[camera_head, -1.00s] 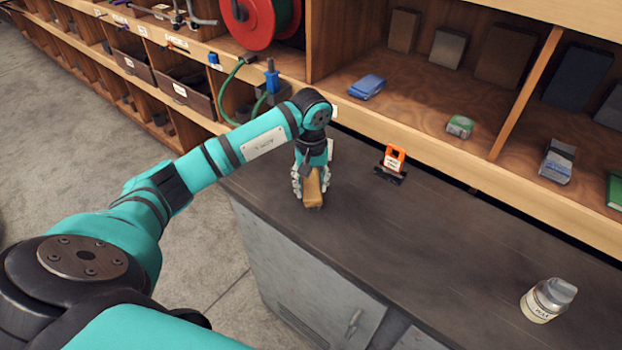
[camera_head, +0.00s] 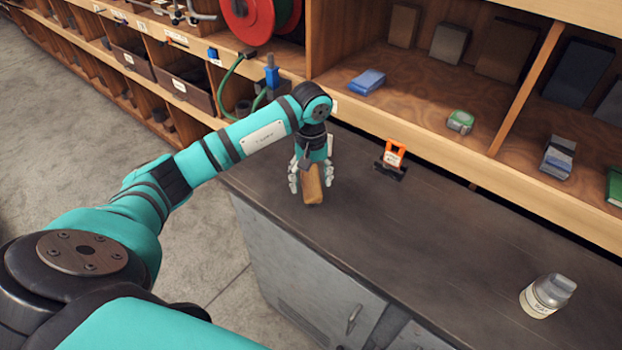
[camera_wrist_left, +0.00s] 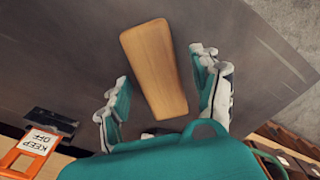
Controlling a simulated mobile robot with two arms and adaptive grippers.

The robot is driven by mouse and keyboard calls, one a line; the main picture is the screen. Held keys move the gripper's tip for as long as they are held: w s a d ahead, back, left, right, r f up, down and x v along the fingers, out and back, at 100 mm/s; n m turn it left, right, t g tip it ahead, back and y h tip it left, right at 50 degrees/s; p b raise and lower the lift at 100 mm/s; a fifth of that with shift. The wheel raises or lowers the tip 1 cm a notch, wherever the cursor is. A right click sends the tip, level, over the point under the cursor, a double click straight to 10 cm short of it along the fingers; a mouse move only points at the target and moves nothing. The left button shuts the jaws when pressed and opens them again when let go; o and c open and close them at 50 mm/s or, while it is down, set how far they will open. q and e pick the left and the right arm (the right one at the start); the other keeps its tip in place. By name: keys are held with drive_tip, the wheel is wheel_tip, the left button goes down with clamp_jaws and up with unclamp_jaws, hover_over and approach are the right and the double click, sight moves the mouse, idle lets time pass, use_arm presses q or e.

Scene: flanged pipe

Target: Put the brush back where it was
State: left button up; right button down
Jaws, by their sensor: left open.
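The brush, of which I see a tan wooden block (camera_head: 312,186), is on the dark workbench top (camera_head: 400,230) near its left end. It also shows in the left wrist view (camera_wrist_left: 154,68), lying between the fingers with a gap on each side. My left gripper (camera_head: 309,180) is open around the brush, pointing down from above. In the left wrist view its fingers (camera_wrist_left: 163,95) stand apart on both sides of the wood. The bristles are hidden. My right gripper is not in view.
An orange "keep off" sign (camera_head: 395,155) with a black base stands right of the gripper. Wooden shelves (camera_head: 420,90) with boxes and sponges run behind. The bench middle is clear.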

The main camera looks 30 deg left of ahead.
sight(311, 179)
use_arm(q)
wheel_tip(311, 179, up, 12)
drive_tip(key=b, duration=0.3)
drive_tip(key=shift+f, duration=0.2)
drive_tip(key=shift+f, duration=0.1)
